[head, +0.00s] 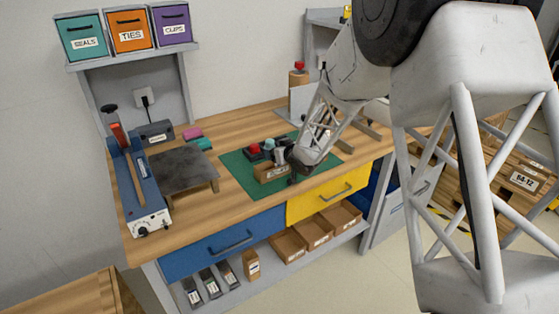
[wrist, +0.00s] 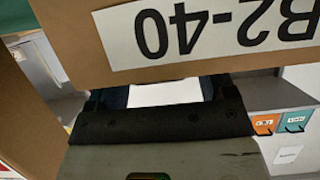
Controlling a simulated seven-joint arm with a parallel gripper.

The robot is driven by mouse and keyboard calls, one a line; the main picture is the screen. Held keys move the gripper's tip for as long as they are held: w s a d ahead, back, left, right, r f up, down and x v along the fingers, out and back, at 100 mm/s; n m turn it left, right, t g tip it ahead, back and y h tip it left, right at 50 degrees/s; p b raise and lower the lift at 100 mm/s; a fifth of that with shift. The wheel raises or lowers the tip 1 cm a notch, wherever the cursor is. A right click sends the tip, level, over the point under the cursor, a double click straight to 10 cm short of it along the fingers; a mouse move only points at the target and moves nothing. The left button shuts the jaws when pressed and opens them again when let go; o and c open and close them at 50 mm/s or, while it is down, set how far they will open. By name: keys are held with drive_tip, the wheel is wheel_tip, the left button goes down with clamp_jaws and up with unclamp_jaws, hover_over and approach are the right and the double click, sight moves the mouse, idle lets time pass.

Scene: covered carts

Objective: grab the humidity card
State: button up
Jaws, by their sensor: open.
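I cannot pick out the humidity card for certain in either view. My gripper (head: 291,168) is at the small cardboard box (head: 271,174) on the green mat, close to its right side in the head view. In the wrist view, a cardboard wall labelled B2-40 (wrist: 100,62) fills the top, upside down. My gripper (wrist: 165,93) is open below it, its dark fingers partly hidden by the cardboard. A white patch shows between the fingers; I cannot tell whether it is a card or background.
The green mat (head: 237,172) lies on the wooden bench. A dark raised plate (head: 182,168) and a blue sealer (head: 140,190) stand to the left. A bottle with a red top (head: 299,76) is behind. Teal and pink items (head: 193,133) lie by the plate.

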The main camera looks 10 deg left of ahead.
drive_tip(key=c, duration=1)
drive_tip(key=shift+r, duration=0.1)
drive_tip(key=shift+r, duration=4.95)
